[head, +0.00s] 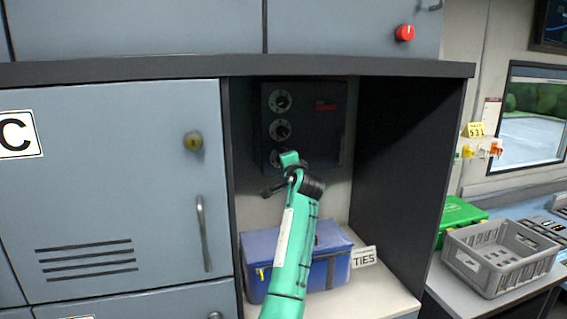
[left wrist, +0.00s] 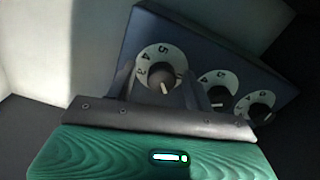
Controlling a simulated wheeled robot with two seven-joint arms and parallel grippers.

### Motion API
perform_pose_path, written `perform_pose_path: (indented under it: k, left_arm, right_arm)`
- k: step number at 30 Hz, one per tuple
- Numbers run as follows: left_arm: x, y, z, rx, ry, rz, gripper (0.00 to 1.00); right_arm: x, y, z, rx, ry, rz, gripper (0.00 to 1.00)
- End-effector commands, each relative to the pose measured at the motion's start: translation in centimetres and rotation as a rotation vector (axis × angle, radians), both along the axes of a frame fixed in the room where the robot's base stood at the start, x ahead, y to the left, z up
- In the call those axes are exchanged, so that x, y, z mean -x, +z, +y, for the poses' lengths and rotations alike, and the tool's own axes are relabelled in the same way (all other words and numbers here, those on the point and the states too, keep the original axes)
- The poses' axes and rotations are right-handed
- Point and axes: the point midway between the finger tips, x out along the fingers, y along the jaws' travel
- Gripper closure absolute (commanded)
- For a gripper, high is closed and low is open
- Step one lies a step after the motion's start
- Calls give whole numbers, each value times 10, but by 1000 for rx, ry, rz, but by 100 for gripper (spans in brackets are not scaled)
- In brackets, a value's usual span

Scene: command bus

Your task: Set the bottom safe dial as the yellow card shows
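The dark safe (head: 328,140) stands in the open cabinet bay, with three dials in a column on its front. The bottom dial (head: 274,158) is partly hidden by my left gripper (head: 289,160). In the left wrist view my left gripper (left wrist: 160,72) is open, its two fingers either side of the near dial's knob (left wrist: 161,77). I cannot tell whether they touch it. This dial's white face shows 5, 4 and 3; the knob's light mark points towards the gripper. The yellow card (head: 475,129) on the right wall appears to read 531. My right gripper is not in view.
A blue box (head: 258,250) and a TIES sign (head: 364,257) stand on the bay floor under my arm. The bay's side walls and top ledge (head: 370,68) enclose the space. A grey crate (head: 500,257) and a green case (head: 459,216) are at the right.

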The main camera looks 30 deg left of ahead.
Motion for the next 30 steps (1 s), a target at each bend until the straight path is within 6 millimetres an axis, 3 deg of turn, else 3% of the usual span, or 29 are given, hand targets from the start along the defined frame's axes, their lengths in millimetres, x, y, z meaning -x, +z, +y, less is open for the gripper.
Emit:
perform_pose_path:
  k: [11, 30]
  left_arm:
    - [5, 1, -7, -2, -2, -4, 48]
    - [83, -1, -98, -1, -1, -3, 48]
  right_arm:
    - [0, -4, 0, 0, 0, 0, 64]
    - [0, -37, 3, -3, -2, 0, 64]
